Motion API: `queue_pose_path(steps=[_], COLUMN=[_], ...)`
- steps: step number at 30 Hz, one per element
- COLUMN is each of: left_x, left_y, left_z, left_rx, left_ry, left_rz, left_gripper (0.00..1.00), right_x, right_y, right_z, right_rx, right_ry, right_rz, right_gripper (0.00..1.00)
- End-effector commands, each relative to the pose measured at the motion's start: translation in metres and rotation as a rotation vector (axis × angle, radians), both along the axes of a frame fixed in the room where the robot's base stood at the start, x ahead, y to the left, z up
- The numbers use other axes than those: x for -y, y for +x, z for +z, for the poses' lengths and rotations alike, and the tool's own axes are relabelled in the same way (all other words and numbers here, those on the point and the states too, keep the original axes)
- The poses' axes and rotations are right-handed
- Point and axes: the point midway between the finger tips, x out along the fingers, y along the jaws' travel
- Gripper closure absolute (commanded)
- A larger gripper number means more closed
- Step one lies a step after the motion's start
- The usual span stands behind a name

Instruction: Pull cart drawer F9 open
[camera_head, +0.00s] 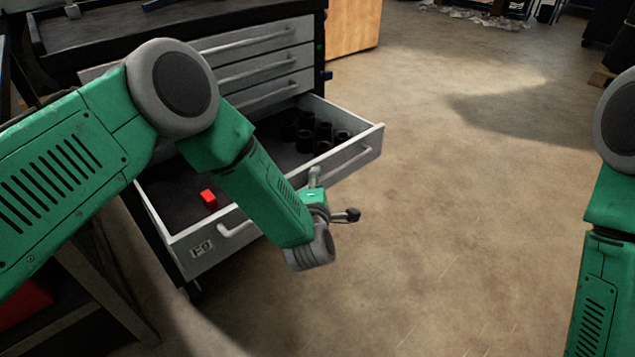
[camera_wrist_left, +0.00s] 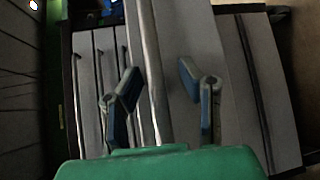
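The cart drawer F9 (camera_head: 203,248), with a grey front and a label plate near its left end, stands pulled out from the cart. Its long bar handle (camera_head: 237,229) runs along the front, partly hidden by my left forearm. My left gripper (camera_head: 334,205) is at the drawer front, near the handle; its fingers show poorly in the head view. In the left wrist view the gripper (camera_wrist_left: 160,88) is open, with the handle bar (camera_wrist_left: 149,60) running between its fingers and gaps visible. My right arm shows at the right edge, with its gripper out of frame.
Inside the drawer are a red block (camera_head: 209,198) and several black cylindrical parts (camera_head: 322,131). Shut drawers (camera_head: 262,72) with bar handles sit above it. A wooden cabinet (camera_head: 353,25) stands behind. The floor (camera_head: 470,200) to the right is clear.

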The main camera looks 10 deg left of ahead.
Motion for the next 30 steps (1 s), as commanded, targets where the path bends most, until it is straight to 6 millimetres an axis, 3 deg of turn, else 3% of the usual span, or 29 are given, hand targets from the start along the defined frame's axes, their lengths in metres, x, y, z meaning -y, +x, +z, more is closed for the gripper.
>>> queue_pose_path(steps=[7, 15, 21, 30], left_x=[0.003, 0.009, 0.013, 0.014], left_y=[-0.018, -0.074, -0.105, -0.118], left_z=[0.002, 0.009, 0.013, 0.015], left_rx=[-0.003, -0.004, -0.003, -0.002], left_ry=[-0.001, 0.000, -0.001, 0.000], left_rz=[-0.002, -0.003, -0.001, 0.001], left_gripper=[0.67, 0.67, 0.67, 0.67], right_x=[0.000, 0.000, 0.000, 0.000], right_y=[-0.002, -0.002, -0.002, -0.001], right_z=[0.001, 0.001, 0.001, 0.001], right_rx=[0.003, 0.003, 0.003, 0.003], right_ry=[0.000, 0.000, 0.000, 0.000], right_rz=[0.000, 0.000, 0.000, 0.000], right_gripper=[0.60, 0.60, 0.60, 0.60])
